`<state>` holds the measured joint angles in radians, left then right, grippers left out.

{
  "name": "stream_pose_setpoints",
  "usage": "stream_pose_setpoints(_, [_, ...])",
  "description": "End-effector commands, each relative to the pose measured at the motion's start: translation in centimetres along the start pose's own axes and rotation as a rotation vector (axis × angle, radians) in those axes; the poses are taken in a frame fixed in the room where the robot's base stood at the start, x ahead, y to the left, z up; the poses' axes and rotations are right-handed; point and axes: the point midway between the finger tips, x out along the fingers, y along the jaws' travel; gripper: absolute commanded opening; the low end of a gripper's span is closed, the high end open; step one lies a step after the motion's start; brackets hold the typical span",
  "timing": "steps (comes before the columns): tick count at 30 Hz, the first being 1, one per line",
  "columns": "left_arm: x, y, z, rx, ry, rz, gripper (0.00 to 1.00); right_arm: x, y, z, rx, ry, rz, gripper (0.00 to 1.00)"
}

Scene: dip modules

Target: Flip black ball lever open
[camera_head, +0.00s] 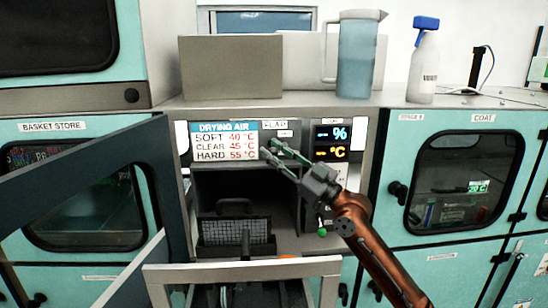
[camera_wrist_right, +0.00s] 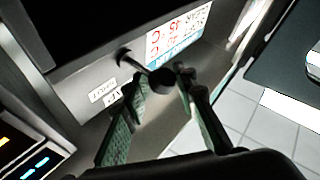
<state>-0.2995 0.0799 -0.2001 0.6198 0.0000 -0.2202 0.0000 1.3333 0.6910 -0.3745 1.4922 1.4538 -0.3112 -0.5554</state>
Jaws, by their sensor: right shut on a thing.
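The black ball lever (camera_wrist_right: 162,79) shows in the right wrist view as a dark ball on a thin stem, with a dark pivot end at upper left, beside small white labels on a grey panel. My right gripper (camera_head: 270,149) reaches up from the lower right in the head view, its green-padded fingertips at the panel above the dark open bay. In the wrist view its fingertips (camera_wrist_right: 163,84) are on both sides of the ball, shut on it. In the head view the fingers hide the ball. I cannot make out my left gripper.
A drying air sign (camera_head: 224,141) and a display (camera_head: 331,143) flank the spot. Below is a bay with a mesh basket (camera_head: 236,233). An open dark door (camera_head: 75,180) stands at left. A pitcher (camera_head: 357,60) and a spray bottle (camera_head: 424,65) stand on top.

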Motion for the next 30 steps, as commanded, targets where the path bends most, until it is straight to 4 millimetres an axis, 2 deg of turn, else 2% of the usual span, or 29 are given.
stream_pose_setpoints(1, [0.2,0.0,0.1,0.000,-0.002,0.000,0.40,-0.2,-0.3,1.5,0.012,-0.021,-0.006,0.00])
stream_pose_setpoints(12, [0.2,0.0,0.1,0.000,-0.001,0.000,0.40,-0.1,-0.3,1.3,0.010,-0.020,-0.006,0.00])
stream_pose_setpoints(13, [0.2,0.0,0.1,0.000,-0.001,0.000,0.40,-0.1,-0.3,1.3,0.010,-0.020,-0.006,0.27])
stream_pose_setpoints(21, [0.1,0.0,0.1,0.000,-0.002,0.000,0.40,-0.1,-0.1,0.8,0.004,-0.012,-0.004,0.45])
stream_pose_setpoints(30, [0.1,-0.2,0.3,-0.001,-0.003,-0.002,0.40,-0.2,-0.1,0.4,0.000,-0.006,-0.003,0.45])
